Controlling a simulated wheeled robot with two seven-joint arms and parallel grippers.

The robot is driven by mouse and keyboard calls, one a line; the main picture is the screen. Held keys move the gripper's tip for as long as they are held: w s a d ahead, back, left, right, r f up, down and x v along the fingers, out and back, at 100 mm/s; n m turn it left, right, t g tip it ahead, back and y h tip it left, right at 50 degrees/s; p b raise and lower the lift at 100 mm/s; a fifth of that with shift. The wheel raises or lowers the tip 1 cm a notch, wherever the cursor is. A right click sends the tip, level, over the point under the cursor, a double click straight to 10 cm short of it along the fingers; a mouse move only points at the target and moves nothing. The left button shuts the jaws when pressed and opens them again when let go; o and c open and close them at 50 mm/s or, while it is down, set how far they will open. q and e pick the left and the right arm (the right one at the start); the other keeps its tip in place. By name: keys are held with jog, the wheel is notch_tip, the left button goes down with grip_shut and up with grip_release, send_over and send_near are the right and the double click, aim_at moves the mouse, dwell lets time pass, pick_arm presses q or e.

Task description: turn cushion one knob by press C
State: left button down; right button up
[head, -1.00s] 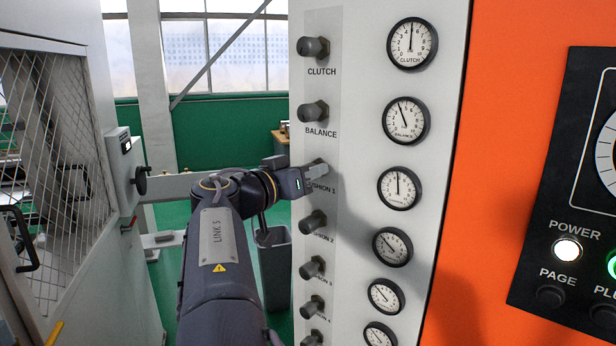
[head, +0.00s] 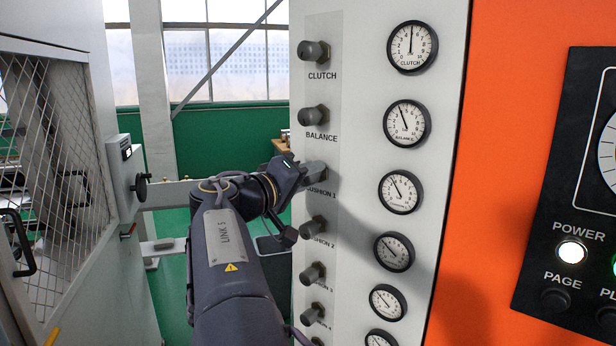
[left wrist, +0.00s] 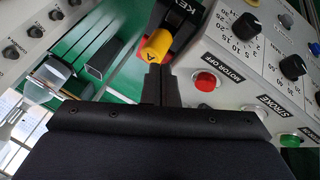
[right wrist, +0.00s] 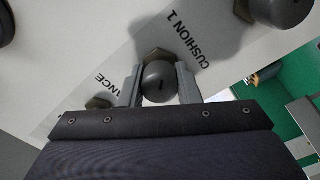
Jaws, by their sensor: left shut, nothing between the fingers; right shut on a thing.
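The cushion one knob (right wrist: 158,84) is a dark round knob on a hex nut, beside the label CUSHION 1 in the right wrist view. My right gripper (right wrist: 160,88) is shut on it, one finger on each side. In the head view the right gripper (head: 312,174) is rolled at the pale panel and mostly hides the knob. The cushion one gauge (head: 400,192) has its needle pointing up and left. My left gripper (left wrist: 161,86) is shut and empty, near a yellow selector knob (left wrist: 155,46) marked A. No letter C for the press shows.
The clutch knob (head: 313,51) and balance knob (head: 313,117) are above, and the cushion 2 knob (head: 313,229) is close below. A mesh-doored cabinet (head: 60,180) stands at the left. A red button (left wrist: 205,81) lies right of my left gripper.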

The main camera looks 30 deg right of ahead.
jog(key=shift+n, duration=0.3)
jog(key=o, duration=1)
jog(key=shift+b+v, duration=1.05)
jog(key=shift+v, duration=2.9)
